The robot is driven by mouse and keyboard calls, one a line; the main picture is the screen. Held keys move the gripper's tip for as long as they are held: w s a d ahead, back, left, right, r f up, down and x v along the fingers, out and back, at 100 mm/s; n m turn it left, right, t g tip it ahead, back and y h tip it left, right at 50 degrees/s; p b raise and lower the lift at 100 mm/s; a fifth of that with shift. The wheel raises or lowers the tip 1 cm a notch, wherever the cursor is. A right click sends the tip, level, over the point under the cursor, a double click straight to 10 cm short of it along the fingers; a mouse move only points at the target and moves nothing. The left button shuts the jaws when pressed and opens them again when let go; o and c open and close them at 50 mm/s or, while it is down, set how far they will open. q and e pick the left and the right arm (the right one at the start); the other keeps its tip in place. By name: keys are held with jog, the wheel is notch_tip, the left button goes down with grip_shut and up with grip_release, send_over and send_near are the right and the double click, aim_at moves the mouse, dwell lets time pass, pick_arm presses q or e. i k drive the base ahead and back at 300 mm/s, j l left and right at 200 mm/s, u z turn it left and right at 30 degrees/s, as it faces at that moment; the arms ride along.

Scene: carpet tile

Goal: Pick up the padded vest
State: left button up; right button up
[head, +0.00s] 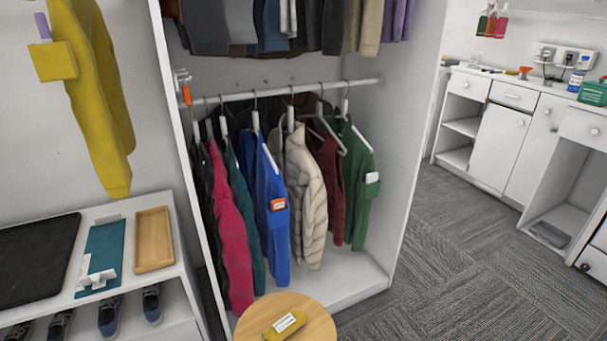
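Several garments hang from one rail in the open wardrobe, in the middle of the head view. A beige quilted garment (305,195) looks padded and is the likely padded vest. It hangs between a blue jacket (271,215) on its left and a maroon garment (327,175) on its right, with its upper part close against them. A crimson garment (231,225) further left also looks puffy. I cannot tell for certain which of these is sleeveless. Neither of my grippers is in view.
A green jacket (360,190) hangs at the rail's right end, and more clothes hang above. A round wooden top (252,316) with a yellow labelled item (284,325) stands in front. A low shelf (180,283) with shoes is at left. Carpet (470,260) is clear at right.

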aim_at(326, 149)
jog(key=i+l+u, duration=0.35)
jog(key=l+u, duration=0.15)
jog(key=l, duration=0.2)
jog(key=i+l+u, duration=0.1)
jog(key=l+u, duration=0.2)
jog(key=i+l+u, duration=0.1)
jog(key=l+u, duration=0.15)
jog(key=l, duration=0.3)
jog(key=l+u, duration=0.25)
jog(key=l, duration=0.2)
